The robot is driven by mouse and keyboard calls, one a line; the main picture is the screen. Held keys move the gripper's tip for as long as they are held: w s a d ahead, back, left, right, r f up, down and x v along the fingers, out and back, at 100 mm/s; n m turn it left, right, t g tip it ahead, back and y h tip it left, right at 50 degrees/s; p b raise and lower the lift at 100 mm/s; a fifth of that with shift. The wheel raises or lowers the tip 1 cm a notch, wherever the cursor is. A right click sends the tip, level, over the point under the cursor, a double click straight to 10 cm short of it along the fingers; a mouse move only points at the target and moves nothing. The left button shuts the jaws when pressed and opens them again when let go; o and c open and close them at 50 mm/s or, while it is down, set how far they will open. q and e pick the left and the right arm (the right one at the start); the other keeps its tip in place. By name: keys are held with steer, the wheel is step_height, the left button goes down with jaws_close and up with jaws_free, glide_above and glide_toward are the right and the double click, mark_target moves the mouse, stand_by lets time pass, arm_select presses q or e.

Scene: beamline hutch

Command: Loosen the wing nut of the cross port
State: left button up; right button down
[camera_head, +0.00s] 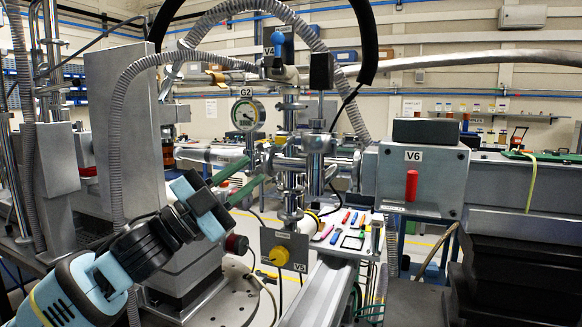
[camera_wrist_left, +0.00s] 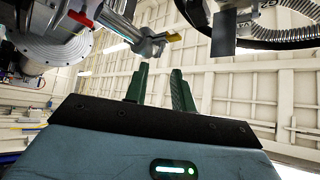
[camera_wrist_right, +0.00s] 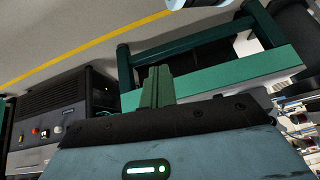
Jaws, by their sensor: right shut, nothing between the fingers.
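The metal cross port (camera_head: 290,158) stands in the middle of the head view, among clamps and flanges. I cannot single out its wing nut there. In the left wrist view a small metal fitting (camera_wrist_left: 150,46) with a yellow tip lies just beyond the fingertips; it may be the wing nut, but I cannot be sure. My left gripper (camera_head: 256,168) points up and right at the cross port from its left. In the left wrist view its green fingers (camera_wrist_left: 160,68) are apart with nothing between them. My right gripper (camera_wrist_right: 158,70) is shut and empty, away from the port.
The gauge G2 (camera_head: 245,114) stands behind the left fingers. The V5 box (camera_head: 284,248) with a yellow knob is below the port, and the V6 box (camera_head: 420,178) to the right. A green frame (camera_wrist_right: 225,78) lies close to my right fingers.

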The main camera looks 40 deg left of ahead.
mark_target(283, 146)
arm_select(q)
steer(key=shift+r, duration=0.3)
steer(key=shift+p+x, duration=1.65)
steer(key=shift+x, duration=2.2)
steer(key=shift+f, duration=0.1)
jaws_close()
